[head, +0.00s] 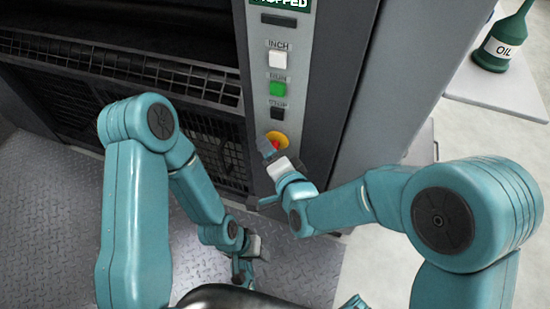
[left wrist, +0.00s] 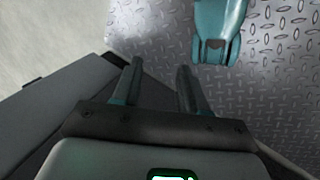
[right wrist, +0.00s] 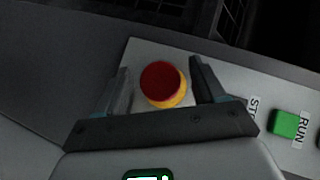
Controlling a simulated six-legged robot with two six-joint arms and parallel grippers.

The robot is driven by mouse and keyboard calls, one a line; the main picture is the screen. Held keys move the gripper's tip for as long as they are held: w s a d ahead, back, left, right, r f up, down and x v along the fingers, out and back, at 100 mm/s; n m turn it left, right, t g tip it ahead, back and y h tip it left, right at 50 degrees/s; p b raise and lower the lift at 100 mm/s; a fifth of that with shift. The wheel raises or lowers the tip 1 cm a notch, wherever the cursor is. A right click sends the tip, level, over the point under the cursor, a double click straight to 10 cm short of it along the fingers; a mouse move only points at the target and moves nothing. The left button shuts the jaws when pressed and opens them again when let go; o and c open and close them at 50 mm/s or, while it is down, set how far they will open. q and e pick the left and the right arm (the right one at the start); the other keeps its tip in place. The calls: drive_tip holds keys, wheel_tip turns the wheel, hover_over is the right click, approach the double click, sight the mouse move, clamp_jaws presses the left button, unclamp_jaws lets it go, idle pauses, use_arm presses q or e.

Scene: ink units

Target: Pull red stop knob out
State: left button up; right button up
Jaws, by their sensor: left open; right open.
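The red stop knob (right wrist: 160,83) sits on a yellow base on the light control panel (right wrist: 215,75). In the head view the red knob (head: 275,144) shows only in part, with my right gripper in front of it. My right gripper (right wrist: 162,82) is open, its two fingers on either side of the knob in the right wrist view. I cannot tell whether the fingers touch it. My left gripper (left wrist: 157,78) is open and empty, low over the metal floor, away from the panel.
Above the knob are a black button (head: 277,113), a green RUN button (head: 277,89) and a white INCH button (head: 277,59). A green oil bottle (head: 501,42) stands on a pale table (head: 490,88) at the right. The tread-plate floor (head: 50,215) is clear at the left.

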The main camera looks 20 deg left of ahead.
use_arm(q)
wheel_tip(320, 180, up, 10)
drive_tip(key=s+d+p, duration=0.1)
drive_tip(key=p, duration=0.9)
drive_tip(key=shift+s+d+f+m+g, duration=0.15)
drive_tip(key=shift+s+m+g, duration=0.15)
drive_tip(key=shift+s+g, duration=0.1)
use_arm(e)
drive_tip(key=v, duration=1.2)
drive_tip(key=shift+f, duration=0.1)
drive_tip(key=shift+w, duration=0.1)
